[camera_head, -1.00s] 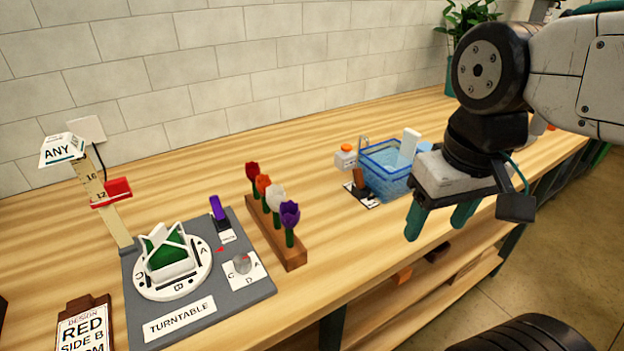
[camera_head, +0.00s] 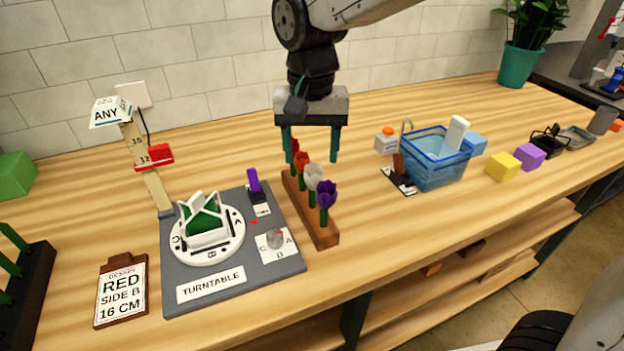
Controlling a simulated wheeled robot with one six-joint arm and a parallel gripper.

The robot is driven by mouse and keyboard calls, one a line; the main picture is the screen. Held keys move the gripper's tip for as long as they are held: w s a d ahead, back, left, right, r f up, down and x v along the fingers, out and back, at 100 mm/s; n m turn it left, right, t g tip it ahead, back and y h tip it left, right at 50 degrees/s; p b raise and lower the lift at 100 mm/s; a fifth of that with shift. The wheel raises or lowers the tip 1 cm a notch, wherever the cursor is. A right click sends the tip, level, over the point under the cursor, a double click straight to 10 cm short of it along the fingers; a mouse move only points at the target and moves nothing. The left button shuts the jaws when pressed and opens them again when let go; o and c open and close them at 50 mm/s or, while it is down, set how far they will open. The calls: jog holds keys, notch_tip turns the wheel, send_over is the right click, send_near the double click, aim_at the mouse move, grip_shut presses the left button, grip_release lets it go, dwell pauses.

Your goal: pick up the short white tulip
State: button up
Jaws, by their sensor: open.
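The white tulip (camera_head: 313,175) stands upright in a narrow wooden rack (camera_head: 325,236). It is third from the back, between an orange-red tulip (camera_head: 302,161) and a purple tulip (camera_head: 326,195). A red tulip (camera_head: 294,146) stands at the back of the rack. My gripper (camera_head: 311,158) points down with its two teal fingers apart and nothing between them that I can see held. It appears above and behind the rack, its left finger overlapping the red tulip in the picture. I cannot tell its exact depth or height over the flowers.
Left of the rack is a grey turntable board (camera_head: 185,290) with a purple lever (camera_head: 254,182) and a dial. A height post (camera_head: 150,180) stands behind it. A blue water basin (camera_head: 432,170) and coloured cubes stand right. Bare wood separates rack and basin.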

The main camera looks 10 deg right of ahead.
aim_at(312, 166)
notch_tip(312, 166, down, 6)
jog(key=shift+s+d, duration=0.1)
jog(key=c, duration=0.8)
